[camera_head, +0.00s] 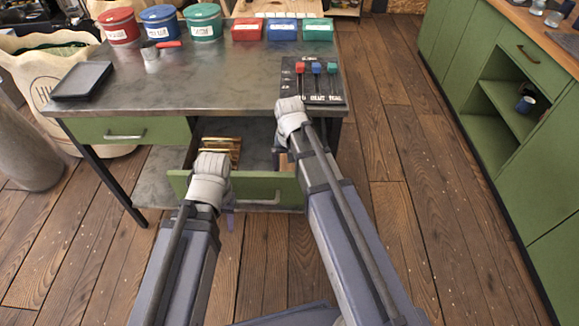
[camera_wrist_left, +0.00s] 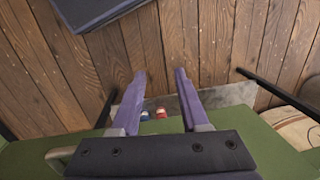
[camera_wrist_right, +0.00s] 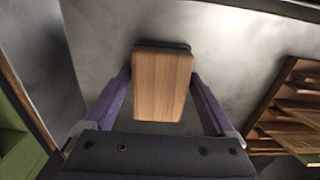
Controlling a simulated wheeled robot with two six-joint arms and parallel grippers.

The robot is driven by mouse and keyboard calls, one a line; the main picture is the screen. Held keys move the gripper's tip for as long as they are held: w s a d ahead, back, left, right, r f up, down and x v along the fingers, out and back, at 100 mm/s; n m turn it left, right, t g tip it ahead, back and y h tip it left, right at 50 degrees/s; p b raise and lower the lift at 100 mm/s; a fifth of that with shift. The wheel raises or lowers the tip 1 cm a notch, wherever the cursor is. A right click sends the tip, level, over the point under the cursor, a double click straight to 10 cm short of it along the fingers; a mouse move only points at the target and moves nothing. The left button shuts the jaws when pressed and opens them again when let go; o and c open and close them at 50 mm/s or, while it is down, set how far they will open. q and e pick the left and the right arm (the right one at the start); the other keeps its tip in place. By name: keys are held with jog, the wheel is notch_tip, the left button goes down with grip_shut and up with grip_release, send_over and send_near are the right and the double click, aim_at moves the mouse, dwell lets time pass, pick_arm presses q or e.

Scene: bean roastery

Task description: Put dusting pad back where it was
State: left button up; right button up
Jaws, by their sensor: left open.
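The dusting pad, a wooden block with a dark layer along one edge (camera_wrist_right: 162,85), is between the fingers of my right gripper (camera_wrist_right: 160,77) in the right wrist view. The fingers are wide apart, close to its sides; I cannot tell whether they touch it. In the head view my right wrist hangs over the right part of the open drawer (camera_head: 248,188) and hides most of the pad. My left gripper (camera_wrist_left: 160,75) is open and empty, pointing down at the drawer front, beside its handle (camera_head: 258,199).
A brass-coloured slatted item (camera_head: 222,150) lies in the drawer's left part. The metal desk (camera_head: 225,85) holds tins (camera_head: 204,22), small boxes, a black tray (camera_head: 82,80) and a lever panel (camera_head: 313,82). Green cabinets (camera_head: 480,100) line the right; the floor between is clear.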

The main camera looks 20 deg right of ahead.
aim_at(289, 165)
jog(key=shift+o, duration=0.5)
jog(key=shift+r, duration=0.1)
notch_tip(289, 165, up, 12)
jog(key=p, duration=1.2)
dwell(0.4)
